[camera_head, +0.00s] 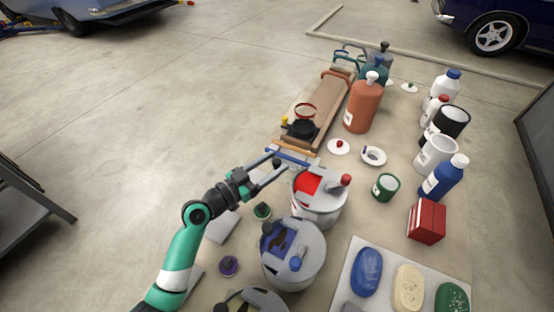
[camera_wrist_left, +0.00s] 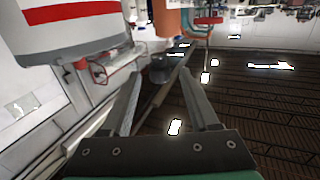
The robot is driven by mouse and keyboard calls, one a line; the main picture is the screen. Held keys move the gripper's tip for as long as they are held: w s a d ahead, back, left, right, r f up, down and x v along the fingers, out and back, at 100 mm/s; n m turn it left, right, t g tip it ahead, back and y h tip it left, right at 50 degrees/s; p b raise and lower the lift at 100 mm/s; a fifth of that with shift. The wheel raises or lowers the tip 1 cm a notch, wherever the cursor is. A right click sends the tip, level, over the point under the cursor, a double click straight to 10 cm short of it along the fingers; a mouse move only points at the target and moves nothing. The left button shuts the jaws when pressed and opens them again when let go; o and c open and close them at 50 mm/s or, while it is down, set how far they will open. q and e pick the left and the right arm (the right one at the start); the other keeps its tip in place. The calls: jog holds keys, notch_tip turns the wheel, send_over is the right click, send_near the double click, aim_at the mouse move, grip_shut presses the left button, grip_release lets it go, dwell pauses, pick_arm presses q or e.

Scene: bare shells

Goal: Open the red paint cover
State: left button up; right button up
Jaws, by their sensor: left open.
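The red paint can (camera_head: 316,208) is a pale grey bucket right of my left gripper in the head view. Its top shows a red patch (camera_head: 308,183) beside a grey lid part (camera_head: 325,178), with a red knob (camera_head: 346,180) at the right rim. I cannot tell whether the red patch is a cover or paint. My left gripper (camera_head: 268,162) is open and empty, just left of and behind the can, apart from the knob. In the left wrist view the open fingers (camera_wrist_left: 160,80) hold nothing, and a white can with a red stripe (camera_wrist_left: 80,24) is at upper left. My right gripper is not in view.
A blue paint can (camera_head: 292,268) stands in front. An orange bottle (camera_head: 363,108), small lids and a green tin (camera_head: 385,187) stand right. The floor at left is mostly clear.

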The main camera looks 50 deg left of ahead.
pick_arm(q)
jog(key=s, duration=1)
jog(key=shift+a+p, duration=0.3)
jog(key=shift+p, duration=0.05)
jog(key=shift+w, duration=0.1)
